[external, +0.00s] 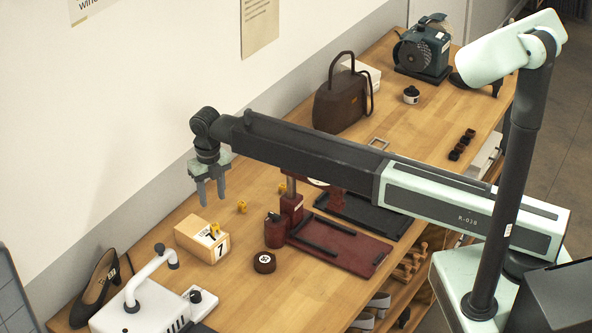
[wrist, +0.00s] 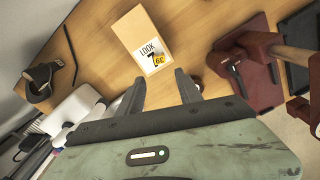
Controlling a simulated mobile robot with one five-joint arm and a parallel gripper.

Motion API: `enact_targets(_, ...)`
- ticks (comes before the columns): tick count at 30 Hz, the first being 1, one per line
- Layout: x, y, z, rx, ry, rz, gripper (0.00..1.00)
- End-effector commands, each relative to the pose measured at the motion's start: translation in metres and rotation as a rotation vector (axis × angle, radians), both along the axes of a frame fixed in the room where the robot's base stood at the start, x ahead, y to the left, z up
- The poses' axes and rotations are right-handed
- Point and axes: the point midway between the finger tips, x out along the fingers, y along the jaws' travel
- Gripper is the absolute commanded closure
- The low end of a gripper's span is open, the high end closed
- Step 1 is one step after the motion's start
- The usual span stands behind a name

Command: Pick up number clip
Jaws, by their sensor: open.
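A small yellow number clip (external: 214,230) is on top of a light wooden block with a white "7" card. In the wrist view the yellow clip (wrist: 159,60) shows dark digits and overlaps the card marked "LOOK" on the block (wrist: 133,28). My gripper (external: 211,201) is open and empty, pointing down above the block and apart from it. In the wrist view my open fingers (wrist: 159,82) lie just below the clip in the picture.
A dark round tin (external: 264,262) and a dark red press (external: 340,246) stand right of the block. A black shoe (external: 97,290) and a white appliance (external: 150,306) stand at the near left. A brown handbag (external: 338,103) is farther back. The wall runs along the left.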

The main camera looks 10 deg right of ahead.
Motion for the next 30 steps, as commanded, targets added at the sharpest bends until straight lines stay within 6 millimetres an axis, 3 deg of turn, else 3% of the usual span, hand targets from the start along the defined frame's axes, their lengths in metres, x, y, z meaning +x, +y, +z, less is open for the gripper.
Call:
enact_targets(2, 0.003, -0.003, -0.001, 0.005, -0.002, -0.041, 0.58)
enact_targets(5, 0.015, -0.013, -0.007, 0.028, -0.009, -0.242, 0.58)
enact_targets(17, 0.107, -0.094, -0.031, 0.249, 0.086, -1.863, 0.58)
enact_targets(21, 0.137, -0.125, -0.036, 0.326, 0.209, -2.436, 0.58)
enact_targets(26, 0.166, -0.157, -0.040, 0.387, 0.403, -2.999, 0.58)
enact_targets(27, 0.173, -0.166, -0.041, -0.385, -0.448, 3.039, 0.58)
enact_targets(30, 0.187, -0.186, -0.045, -0.313, -0.501, 2.690, 0.58)
